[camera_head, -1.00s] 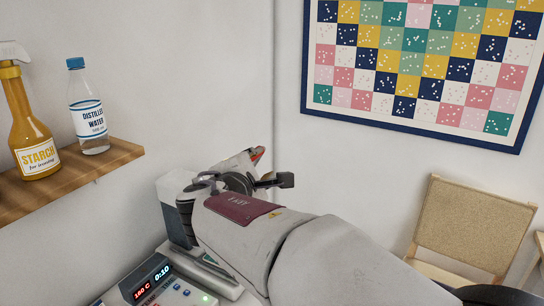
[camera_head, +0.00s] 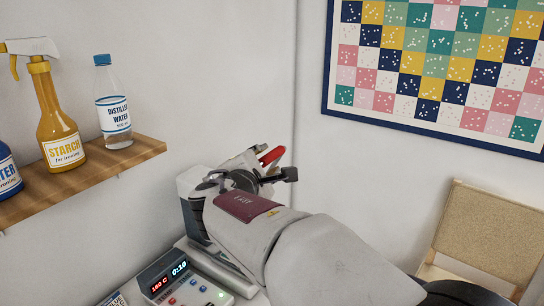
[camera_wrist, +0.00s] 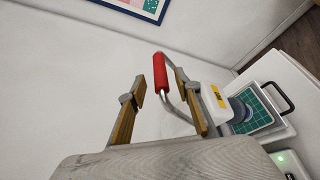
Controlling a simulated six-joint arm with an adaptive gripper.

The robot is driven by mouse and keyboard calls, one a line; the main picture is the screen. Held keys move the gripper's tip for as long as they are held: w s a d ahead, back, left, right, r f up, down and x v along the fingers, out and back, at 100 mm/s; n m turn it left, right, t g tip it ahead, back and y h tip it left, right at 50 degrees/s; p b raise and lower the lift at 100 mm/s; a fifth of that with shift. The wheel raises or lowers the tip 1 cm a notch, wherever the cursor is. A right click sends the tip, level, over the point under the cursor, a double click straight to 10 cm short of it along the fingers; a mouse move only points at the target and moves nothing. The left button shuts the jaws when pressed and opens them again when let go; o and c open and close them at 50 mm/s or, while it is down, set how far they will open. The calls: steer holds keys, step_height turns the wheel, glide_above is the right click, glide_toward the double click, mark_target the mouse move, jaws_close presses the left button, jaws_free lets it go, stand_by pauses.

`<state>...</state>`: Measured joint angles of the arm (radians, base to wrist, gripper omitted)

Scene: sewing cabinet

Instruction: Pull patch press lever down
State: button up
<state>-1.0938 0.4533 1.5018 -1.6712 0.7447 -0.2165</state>
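The patch press lever has a red grip (camera_wrist: 160,74) on a bent metal bar, raised in the wrist view. The red grip also shows in the head view (camera_head: 272,155), just beyond my wrist. My gripper (camera_wrist: 160,83) is open, one finger on each side of the red grip as pictured, with gaps visible on both sides. I cannot tell how deep the grip sits between the fingers. The press's white head (camera_wrist: 212,99) with a yellow label is right of the fingers. A green gridded plate (camera_wrist: 262,114) lies beyond it. In the head view my arm hides much of the press.
The control box (camera_head: 178,284) shows a lit display at the bottom. A wooden shelf (camera_head: 140,153) on the left wall holds a starch spray bottle (camera_head: 58,120), a distilled water bottle (camera_head: 113,105) and a blue bottle (camera_head: 7,175). A chair (camera_head: 488,225) stands at right.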

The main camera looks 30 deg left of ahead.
mark_target(270, 158)
steer(key=shift+x, duration=2.8)
jaws_close()
